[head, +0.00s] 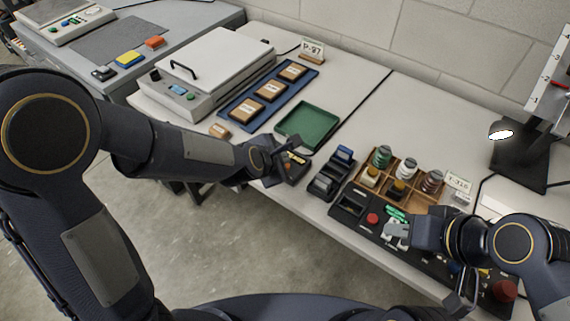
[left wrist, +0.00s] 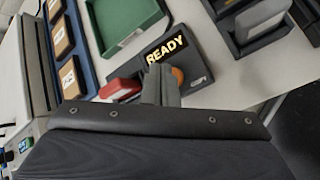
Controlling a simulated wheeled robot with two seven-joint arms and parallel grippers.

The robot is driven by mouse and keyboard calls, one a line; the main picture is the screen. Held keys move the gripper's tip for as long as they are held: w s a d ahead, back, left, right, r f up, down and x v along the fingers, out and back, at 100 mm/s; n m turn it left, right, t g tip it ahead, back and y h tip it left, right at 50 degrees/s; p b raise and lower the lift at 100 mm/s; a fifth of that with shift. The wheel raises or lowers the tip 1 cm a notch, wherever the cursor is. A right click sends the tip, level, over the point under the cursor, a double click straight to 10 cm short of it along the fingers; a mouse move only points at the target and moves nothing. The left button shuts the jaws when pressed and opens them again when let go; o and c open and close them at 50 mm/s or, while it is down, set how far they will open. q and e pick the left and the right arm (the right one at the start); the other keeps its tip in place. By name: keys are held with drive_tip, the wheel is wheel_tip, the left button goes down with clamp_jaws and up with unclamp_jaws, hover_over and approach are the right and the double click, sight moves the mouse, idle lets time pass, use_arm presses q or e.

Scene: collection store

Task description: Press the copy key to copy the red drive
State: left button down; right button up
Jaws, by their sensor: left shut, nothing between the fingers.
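The dark copier (left wrist: 200,62) has a lit display reading READY (left wrist: 166,49). The red drive (left wrist: 120,89) sits at the copier's left edge in the left wrist view. The orange round copy key (left wrist: 178,75) is partly hidden by my left gripper (left wrist: 160,75). Those fingers are shut and empty, with their tips right beside or over the key; I cannot tell whether they touch it. In the head view, my left gripper (head: 283,160) covers much of the copier (head: 294,170). My right gripper (head: 398,231) is over a dark panel at the right, its jaw opening unclear.
A green tray (head: 307,126) and a blue tray with labelled boxes (head: 247,116) lie behind the copier. A dark stand (head: 331,178) is just right of it. A wooden rack of spools (head: 412,169) and a black lamp (head: 520,155) stand further right.

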use_arm(q)
drive_tip(key=shift+f, duration=0.3)
drive_tip(key=shift+f+b, duration=0.45)
drive_tip(key=shift+b, duration=0.15)
idle(0.3)
drive_tip(key=shift+r, duration=0.15)
drive_tip(key=shift+r+p, duration=0.75)
drive_tip(key=shift+p, duration=0.05)
wheel_tip(320, 180, up, 5)
drive_tip(key=p, duration=0.5)
idle(0.8)
